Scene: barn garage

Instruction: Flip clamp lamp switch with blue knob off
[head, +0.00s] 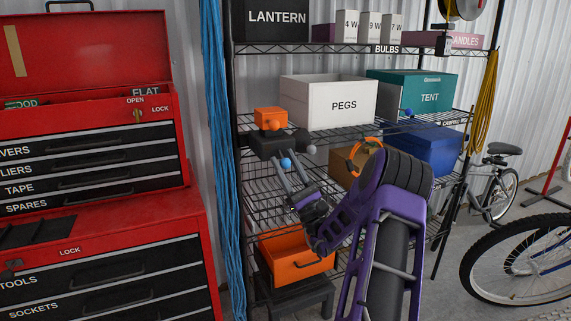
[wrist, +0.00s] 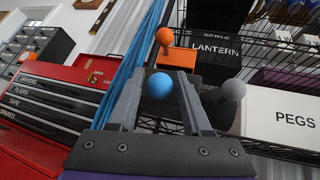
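A blue ball knob (head: 286,162) sticks out from the front of a dark switch box (head: 266,145) on the middle wire shelf. An orange knob (head: 274,125) and a grey knob (head: 310,149) are on the same unit. My gripper (head: 284,166) reaches up to the blue knob with its fingers apart. In the wrist view the blue knob (wrist: 158,86) appears between the two open fingers (wrist: 160,92). I cannot tell whether either finger touches it. The orange knob (wrist: 165,37) shows above, and the grey knob (wrist: 234,90) shows right of the right finger.
An orange box (head: 270,116) sits behind the switch box. A white PEGS box (head: 335,101) is to the right on the same shelf. Blue cords (head: 218,150) hang at left beside the red tool chest (head: 90,215). An orange bin (head: 297,264) stands below.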

